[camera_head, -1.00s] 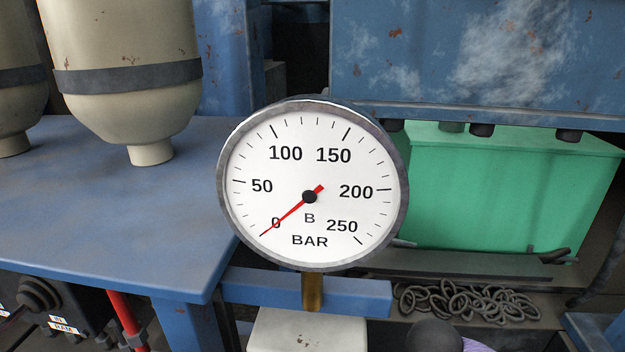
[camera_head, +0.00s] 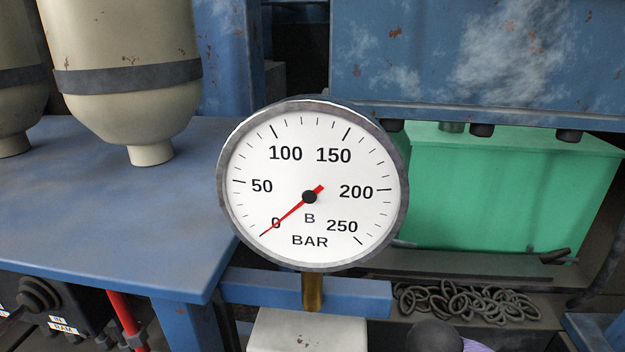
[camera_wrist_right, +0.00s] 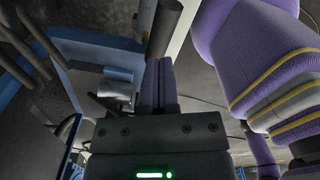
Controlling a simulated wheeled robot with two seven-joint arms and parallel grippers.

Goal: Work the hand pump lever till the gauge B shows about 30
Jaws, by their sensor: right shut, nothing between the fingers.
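Gauge B (camera_head: 312,170) is a round white dial in a grey rim, facing me in the middle of the head view. Its red needle (camera_head: 290,212) points at 0. In the right wrist view my right gripper (camera_wrist_right: 159,62) is shut with nothing between its fingers. A dark grey round bar (camera_wrist_right: 165,27), possibly the pump lever's handle, lies just beyond its fingertips; I cannot tell whether they touch. A dark rounded end (camera_head: 434,336) shows at the bottom of the head view; I cannot tell what it belongs to. My left gripper is out of view.
A blue bench (camera_head: 110,225) with cream tanks (camera_head: 125,45) fills the left. A green box (camera_head: 510,190) stands at the right, with a heap of chain (camera_head: 470,304) below it. A pale block (camera_head: 305,332) is under the gauge.

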